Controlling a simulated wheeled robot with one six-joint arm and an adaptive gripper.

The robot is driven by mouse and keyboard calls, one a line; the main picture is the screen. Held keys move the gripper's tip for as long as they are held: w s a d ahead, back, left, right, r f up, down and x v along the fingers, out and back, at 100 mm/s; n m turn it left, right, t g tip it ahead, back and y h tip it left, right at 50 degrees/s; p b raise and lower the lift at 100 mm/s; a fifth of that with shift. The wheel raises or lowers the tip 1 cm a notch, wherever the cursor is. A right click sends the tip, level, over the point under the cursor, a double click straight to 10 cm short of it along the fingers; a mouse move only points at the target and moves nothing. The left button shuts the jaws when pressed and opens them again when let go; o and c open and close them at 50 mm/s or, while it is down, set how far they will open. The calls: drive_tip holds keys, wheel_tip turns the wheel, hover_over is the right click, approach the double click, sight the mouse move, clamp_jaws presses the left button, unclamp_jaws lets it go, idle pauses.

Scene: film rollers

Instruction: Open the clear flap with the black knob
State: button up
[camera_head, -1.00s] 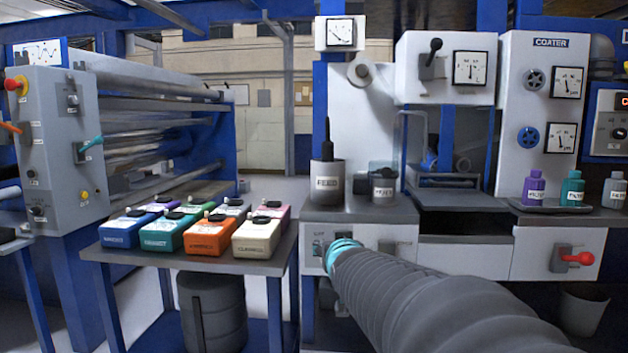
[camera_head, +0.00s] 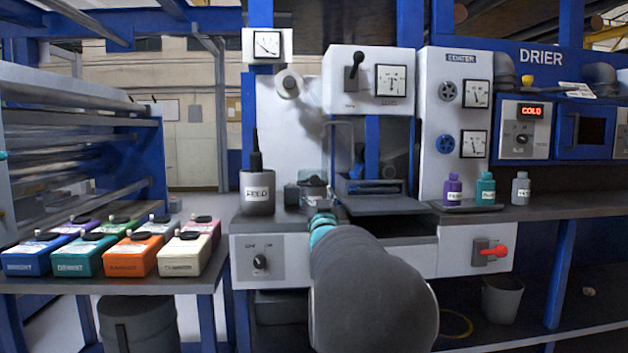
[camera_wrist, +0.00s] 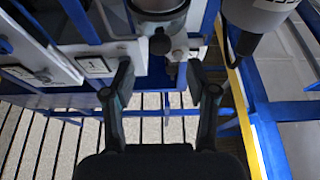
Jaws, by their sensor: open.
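A black round knob (camera_wrist: 160,42) shows in the wrist view, between and beyond my fingertips, in front of a round grey cup. The clear flap itself is hard to make out; a faint tinted clear piece (camera_head: 312,162) stands above the cup area in the head view, and I cannot tell its angle. My gripper (camera_wrist: 160,85) is open and empty, with one finger on each side of the knob's line and apart from it. In the head view my arm largely hides my gripper and the cup.
A grey FEED pot (camera_head: 257,195) stands just left of my gripper. Bottles (camera_head: 485,190) stand on the counter to the right, above a red-handled switch (camera_head: 490,252). Several coloured boxes (camera_head: 130,253) sit on the left table. A gauge box (camera_head: 370,80) overhangs the bay.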

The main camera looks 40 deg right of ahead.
sight(315, 182)
drive_tip(key=p+x, duration=0.1)
drive_tip(key=x, duration=0.7)
clamp_jaws()
